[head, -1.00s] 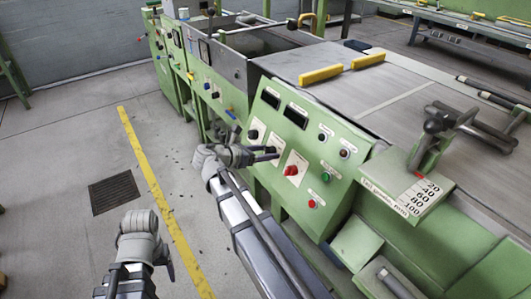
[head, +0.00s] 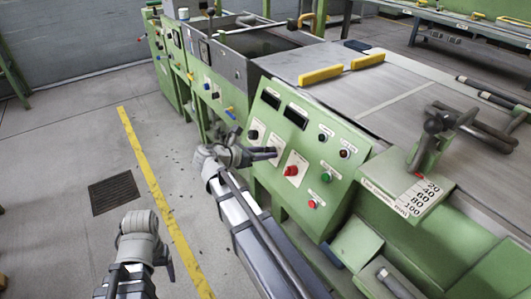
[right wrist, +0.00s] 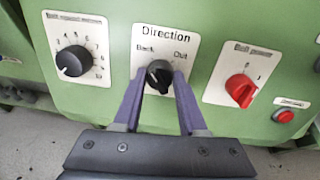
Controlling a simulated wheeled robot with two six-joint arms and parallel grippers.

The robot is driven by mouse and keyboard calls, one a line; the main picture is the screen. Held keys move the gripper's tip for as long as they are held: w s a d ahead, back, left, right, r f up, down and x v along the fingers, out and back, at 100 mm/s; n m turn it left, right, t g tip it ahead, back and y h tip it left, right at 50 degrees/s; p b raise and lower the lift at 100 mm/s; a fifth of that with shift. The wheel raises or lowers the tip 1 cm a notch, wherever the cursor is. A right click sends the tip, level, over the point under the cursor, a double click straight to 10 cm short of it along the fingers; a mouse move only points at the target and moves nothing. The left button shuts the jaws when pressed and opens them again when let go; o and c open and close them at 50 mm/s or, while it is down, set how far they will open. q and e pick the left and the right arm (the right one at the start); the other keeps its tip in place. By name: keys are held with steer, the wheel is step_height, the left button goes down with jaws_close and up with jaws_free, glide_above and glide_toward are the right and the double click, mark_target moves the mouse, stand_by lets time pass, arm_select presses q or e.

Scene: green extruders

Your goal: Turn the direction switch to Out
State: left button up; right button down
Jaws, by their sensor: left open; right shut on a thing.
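The direction switch (right wrist: 158,76) is a black knob on a white plate marked Direction, with Back at its upper left and Out at its upper right. A small pale mark shows on the knob's upper part; its exact setting is hard to tell. My right gripper (right wrist: 158,84) is shut on the knob, one purple finger on each side. In the head view, my right gripper (head: 275,153) reaches the green panel from the left and covers most of the switch. My left gripper (head: 167,266) hangs low at the lower left, away from the panel, and is open.
A numbered black dial (right wrist: 72,61) sits left of the switch and a red rotary switch (right wrist: 240,90) sits to its right. A red button (right wrist: 285,116) is further right. The green control panel (head: 262,195) slopes in front of the machine. Open floor lies to the left.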

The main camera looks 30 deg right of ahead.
steer(key=m, duration=0.3)
steer(key=shift+m, duration=0.4)
steer(key=m, duration=0.3)
steer(key=shift+f+m+b, duration=0.1)
steer(key=shift+m+b, duration=0.3)
steer(key=m, duration=0.4)
steer(key=shift+w+m+h, duration=0.1)
steer(key=shift+m+h, duration=0.3)
steer(key=shift+m, duration=1.5)
steer(key=shift+c, duration=2.3)
jaws_free()
